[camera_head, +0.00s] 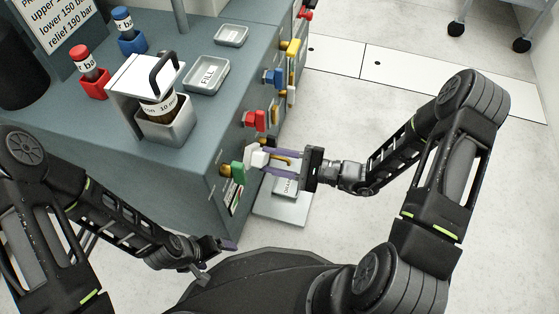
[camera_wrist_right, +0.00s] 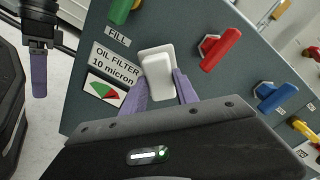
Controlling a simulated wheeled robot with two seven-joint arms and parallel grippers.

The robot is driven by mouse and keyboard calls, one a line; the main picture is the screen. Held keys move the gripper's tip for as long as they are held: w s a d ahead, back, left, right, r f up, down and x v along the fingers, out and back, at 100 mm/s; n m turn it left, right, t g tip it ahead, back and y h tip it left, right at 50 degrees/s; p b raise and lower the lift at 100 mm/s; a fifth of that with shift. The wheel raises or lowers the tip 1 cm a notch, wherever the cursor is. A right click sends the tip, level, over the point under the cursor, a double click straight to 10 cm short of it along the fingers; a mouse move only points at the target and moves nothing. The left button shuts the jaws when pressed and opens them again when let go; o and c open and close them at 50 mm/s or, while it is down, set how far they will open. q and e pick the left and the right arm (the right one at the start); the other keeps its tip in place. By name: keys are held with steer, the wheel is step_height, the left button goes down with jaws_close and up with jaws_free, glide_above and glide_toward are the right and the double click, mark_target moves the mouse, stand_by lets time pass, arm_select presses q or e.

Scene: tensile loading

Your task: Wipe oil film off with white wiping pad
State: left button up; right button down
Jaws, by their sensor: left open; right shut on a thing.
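The white wiping pad (camera_wrist_right: 157,72) is between the purple fingers of my right gripper (camera_wrist_right: 160,95), against or very close to the cabinet's front panel. In the head view the right gripper (camera_head: 272,159) reaches in from the right, shut on the pad (camera_head: 257,158). My left gripper (camera_head: 228,244) is low by the cabinet's near corner, empty and open; part of it shows in the right wrist view (camera_wrist_right: 39,75). I cannot make out an oil film. A label reading OIL FILTER 10 micron (camera_wrist_right: 114,63) and a green-and-red indicator (camera_wrist_right: 103,92) are left of the pad.
Red (camera_wrist_right: 220,48), blue (camera_wrist_right: 276,96), yellow and green (camera_wrist_right: 122,10) valve handles stick out from the panel near the right gripper. A drain tray (camera_head: 286,187) is on the floor plate below.

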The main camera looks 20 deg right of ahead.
mark_target(259, 145)
steer(key=shift+x, duration=1.05)
stand_by(0.6)
steer(key=shift+w+d, duration=0.15)
steer(key=shift+w+d+b, duration=0.25)
steer(key=shift+w+d, duration=0.25)
steer(key=shift+w, duration=0.2)
steer(key=shift+w+d+b, duration=0.25)
steer(key=shift+w+d, duration=0.25)
steer(key=shift+w, duration=0.3)
steer(key=shift+w, duration=0.1)
steer(key=shift+a, duration=0.1)
steer(key=shift+s+a+r+p, duration=0.1)
steer(key=shift+s+a+p, duration=0.15)
steer(key=shift+s, duration=0.3)
steer(key=shift+s+a+r+p, duration=0.1)
steer(key=shift+s+a, duration=0.25)
steer(key=shift+s, duration=0.2)
steer(key=shift+s+a+f, duration=0.15)
steer(key=shift+s+a, duration=0.25)
steer(key=shift+s, duration=0.25)
